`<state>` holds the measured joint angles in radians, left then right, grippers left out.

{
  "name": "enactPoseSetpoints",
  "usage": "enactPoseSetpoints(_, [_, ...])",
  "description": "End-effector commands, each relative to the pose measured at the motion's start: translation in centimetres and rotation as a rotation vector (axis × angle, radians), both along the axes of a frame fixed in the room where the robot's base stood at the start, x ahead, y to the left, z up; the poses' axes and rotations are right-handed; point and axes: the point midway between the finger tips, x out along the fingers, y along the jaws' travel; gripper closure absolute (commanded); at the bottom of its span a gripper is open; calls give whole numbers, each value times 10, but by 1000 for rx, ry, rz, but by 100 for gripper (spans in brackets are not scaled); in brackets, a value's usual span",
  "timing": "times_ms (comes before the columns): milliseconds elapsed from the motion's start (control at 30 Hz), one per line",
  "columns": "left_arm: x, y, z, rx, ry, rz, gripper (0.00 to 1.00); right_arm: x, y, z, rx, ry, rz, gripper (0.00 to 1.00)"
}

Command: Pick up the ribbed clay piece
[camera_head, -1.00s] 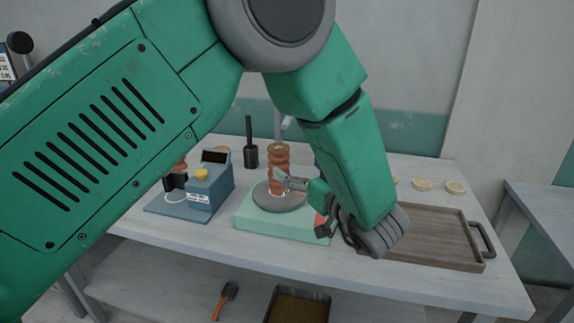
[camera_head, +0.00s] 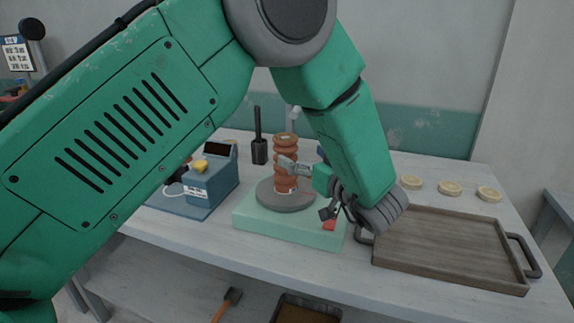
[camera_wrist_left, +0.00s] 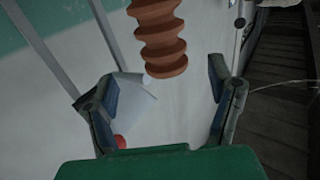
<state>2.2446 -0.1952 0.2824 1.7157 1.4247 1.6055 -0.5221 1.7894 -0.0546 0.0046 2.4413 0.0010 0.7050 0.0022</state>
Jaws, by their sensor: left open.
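The ribbed clay piece (camera_head: 285,150) is a brown-orange column with stacked ridges. It stands upright over a round grey disc (camera_head: 287,195) on a pale green base (camera_head: 290,228). In the left wrist view the ribbed piece (camera_wrist_left: 160,38) hangs in from the top, ahead of my fingers and between their lines. My left gripper (camera_wrist_left: 165,95) is open with nothing between its fingers. In the head view my left gripper (camera_head: 318,192) is beside the piece on its right; its fingertips are partly hidden by the hand. My right gripper does not show.
A wooden tray (camera_head: 450,248) with dark handles lies to the right. Several pale discs (camera_head: 449,188) sit behind it. A blue device (camera_head: 208,181) stands left of the base, and a dark cylinder with a rod (camera_head: 259,151) stands behind. Shelf items lie below.

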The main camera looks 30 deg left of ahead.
Motion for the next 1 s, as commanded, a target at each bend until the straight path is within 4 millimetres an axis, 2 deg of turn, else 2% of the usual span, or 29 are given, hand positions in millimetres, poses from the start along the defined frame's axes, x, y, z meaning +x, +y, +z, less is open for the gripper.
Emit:
enactPoseSetpoints(333, [9, 24, 3, 0, 0, 0, 25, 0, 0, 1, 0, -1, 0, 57])
enactPoseSetpoints(600, [22, 60, 6, 0, 0, 1, 25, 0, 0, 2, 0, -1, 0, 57])
enactPoseSetpoints(833, [24, 63, 7, 0, 1, -1, 25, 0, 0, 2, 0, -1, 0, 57])
enactPoseSetpoints(867, [24, 63, 7, 0, 1, -1, 28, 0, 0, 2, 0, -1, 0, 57])
enactPoseSetpoints(1000, [24, 63, 7, 0, 0, -1, 77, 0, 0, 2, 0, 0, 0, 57])
